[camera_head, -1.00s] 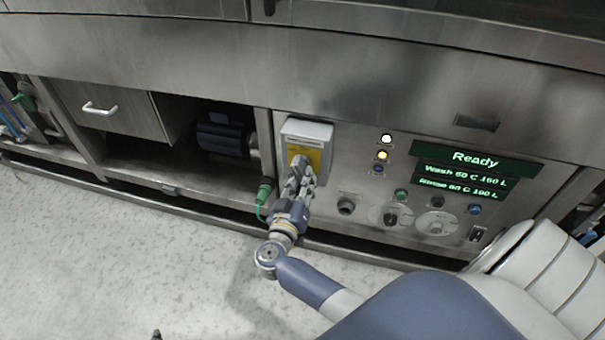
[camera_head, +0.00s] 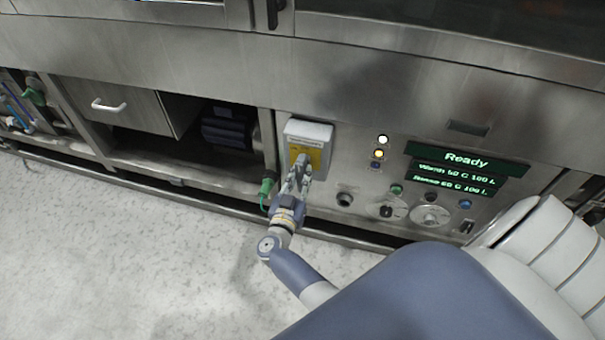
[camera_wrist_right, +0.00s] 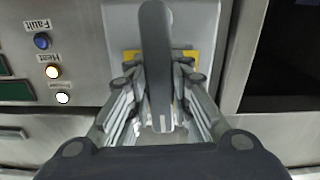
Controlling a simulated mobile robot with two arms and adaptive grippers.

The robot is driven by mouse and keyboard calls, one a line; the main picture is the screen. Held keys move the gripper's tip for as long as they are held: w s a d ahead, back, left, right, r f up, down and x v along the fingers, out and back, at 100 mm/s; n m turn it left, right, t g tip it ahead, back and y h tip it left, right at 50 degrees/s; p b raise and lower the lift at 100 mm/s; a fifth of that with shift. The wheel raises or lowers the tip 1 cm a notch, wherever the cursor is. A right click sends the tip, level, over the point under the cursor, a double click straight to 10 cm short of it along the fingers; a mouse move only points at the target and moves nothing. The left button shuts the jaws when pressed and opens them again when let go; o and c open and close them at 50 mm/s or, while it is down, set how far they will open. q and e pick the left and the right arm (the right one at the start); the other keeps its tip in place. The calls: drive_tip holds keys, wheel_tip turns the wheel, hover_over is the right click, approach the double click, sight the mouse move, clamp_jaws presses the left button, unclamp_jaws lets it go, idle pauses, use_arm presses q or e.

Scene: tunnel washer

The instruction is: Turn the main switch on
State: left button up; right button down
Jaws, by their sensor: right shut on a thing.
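The main switch is a light grey box (camera_head: 310,133) with a yellow plate (camera_head: 313,154) on the steel panel, left of the display. My right gripper (camera_head: 301,168) is at the front of this box, its fingers over the lower part of the yellow plate. In the right wrist view a long dark grey handle (camera_wrist_right: 156,60) stands upright in front of the yellow plate (camera_wrist_right: 132,58). The fingers of my right gripper (camera_wrist_right: 161,90) are shut on either side of it. Their contact is partly hidden. My left gripper is out of view.
A green display (camera_head: 467,158) reads "Ready". White and amber lamps (camera_head: 379,154), coloured buttons and dials (camera_head: 430,215) are right of the switch. A green connector (camera_head: 267,187) with a cable hangs close left of my right gripper. Open floor (camera_head: 120,260) lies in front.

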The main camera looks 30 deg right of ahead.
drive_tip(key=shift+m, duration=0.5)
drive_tip(key=c, duration=1.4)
unclamp_jaws()
drive_tip(key=shift+a, duration=0.15)
drive_tip(key=shift+c, duration=0.2)
drive_tip(key=shift+f, duration=0.1)
